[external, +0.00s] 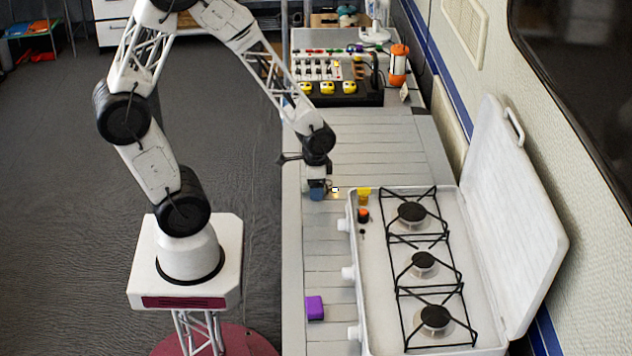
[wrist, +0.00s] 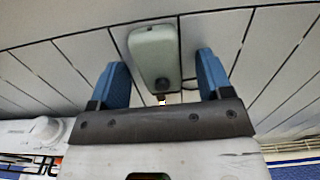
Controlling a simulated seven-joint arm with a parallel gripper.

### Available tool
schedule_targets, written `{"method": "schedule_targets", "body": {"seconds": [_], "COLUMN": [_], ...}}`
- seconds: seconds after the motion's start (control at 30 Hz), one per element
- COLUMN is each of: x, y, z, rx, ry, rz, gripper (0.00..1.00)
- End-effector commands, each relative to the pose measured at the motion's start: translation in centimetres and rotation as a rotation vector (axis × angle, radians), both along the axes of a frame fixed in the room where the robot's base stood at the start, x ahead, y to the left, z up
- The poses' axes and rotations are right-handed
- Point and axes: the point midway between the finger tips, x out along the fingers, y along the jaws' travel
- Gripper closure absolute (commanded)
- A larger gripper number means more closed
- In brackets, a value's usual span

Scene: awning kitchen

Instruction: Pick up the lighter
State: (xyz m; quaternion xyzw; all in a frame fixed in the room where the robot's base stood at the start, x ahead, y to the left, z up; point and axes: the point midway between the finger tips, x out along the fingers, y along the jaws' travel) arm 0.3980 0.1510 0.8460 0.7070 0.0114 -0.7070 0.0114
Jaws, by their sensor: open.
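A pale grey-green, rounded long object with a dark end, which looks like the lighter (wrist: 152,52), lies on the planked counter in the wrist view. My gripper (wrist: 160,66) is open, with one blue finger on each side of it and a visible gap at both sides. A small bright bit shows at its near end. In the external view my gripper (external: 317,192) points down, low over the counter to the left of the stove's far end. It hides most of the object there. I cannot tell whether the fingers touch the counter.
A white camp stove (external: 375,290) with its lid (external: 515,220) raised stands at right. A yellow item (external: 364,194) and an orange-and-black item (external: 362,215) are at its far left corner. A purple block (external: 315,307) lies nearer. A black tray (external: 340,96) stands behind; counter between is clear.

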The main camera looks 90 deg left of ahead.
Motion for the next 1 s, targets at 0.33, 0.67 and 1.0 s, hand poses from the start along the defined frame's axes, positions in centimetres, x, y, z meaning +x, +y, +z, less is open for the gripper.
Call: {"method": "schedule_targets", "body": {"seconds": [0.33,0.67,1.0], "x": [0.0,0.0,0.0], "y": [0.0,0.0,0.0], "z": [0.0,0.1,1.8], "rx": [0.0,0.0,0.001], "ry": [0.0,0.0,-0.002], "rz": [0.0,0.0,0.0], "gripper": [0.71,0.82,0.82]}}
